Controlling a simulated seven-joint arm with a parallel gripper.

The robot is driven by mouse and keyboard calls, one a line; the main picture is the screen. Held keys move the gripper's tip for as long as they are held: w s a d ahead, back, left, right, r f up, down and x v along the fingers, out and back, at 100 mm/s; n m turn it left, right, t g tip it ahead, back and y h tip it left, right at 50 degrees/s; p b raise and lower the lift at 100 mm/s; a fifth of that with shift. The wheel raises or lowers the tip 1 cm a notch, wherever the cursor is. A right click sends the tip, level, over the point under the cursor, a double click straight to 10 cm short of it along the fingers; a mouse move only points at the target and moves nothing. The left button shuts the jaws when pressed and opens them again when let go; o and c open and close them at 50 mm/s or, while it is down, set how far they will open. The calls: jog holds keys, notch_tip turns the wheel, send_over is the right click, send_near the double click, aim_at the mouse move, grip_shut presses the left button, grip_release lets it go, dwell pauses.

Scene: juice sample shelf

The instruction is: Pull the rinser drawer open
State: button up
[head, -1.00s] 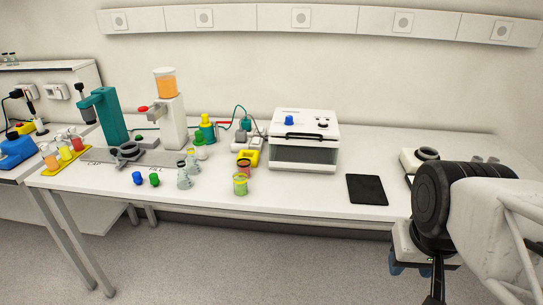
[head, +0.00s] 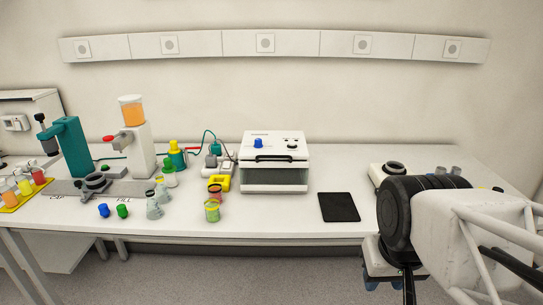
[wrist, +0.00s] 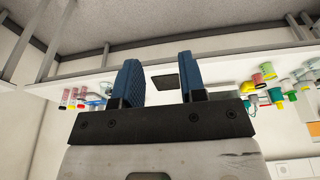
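A white box-shaped machine (head: 275,160), which I take to be the rinser, stands on the bench in the head view. It has a blue knob, small black knobs and a black handle (head: 284,158) above a dark grey front (head: 275,177). No drawer is seen pulled out. My gripper (wrist: 160,80) is open, its two blue fingers apart with nothing between them. In the head view my gripper's blue finger (head: 371,283) shows low at the right, in front of the bench edge and well away from the machine. My arm hides part of it.
A black tablet (head: 338,207) lies flat right of the machine. Cups (head: 212,210), bottles and a yellow piece (head: 221,184) stand to its left. A white device (head: 386,172) sits behind my arm. The bench (head: 280,221) in front of the machine is clear.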

jog(key=w+a+r+n, duration=0.2)
jog(key=w+r+n, duration=0.1)
jog(key=w, duration=0.6)
jog(key=w+a+r+n, duration=0.2)
jog(key=w+n, duration=0.1)
jog(key=w, duration=0.6)
jog(key=w+a+r+n, duration=0.3)
jog(key=w, duration=0.6)
jog(key=w+a+f+n, duration=0.2)
jog(key=w+a+n, duration=0.2)
jog(key=w, duration=0.8)
jog(key=w+a+f+n, duration=0.2)
jog(key=w+a+n, duration=0.3)
jog(key=w, duration=0.8)
jog(key=a, duration=0.3)
jog(key=shift+w+a, duration=0.15)
jog(key=shift+a, duration=0.1)
jog(key=shift+f, duration=0.15)
jog(key=shift+x, duration=3.8)
grip_shut()
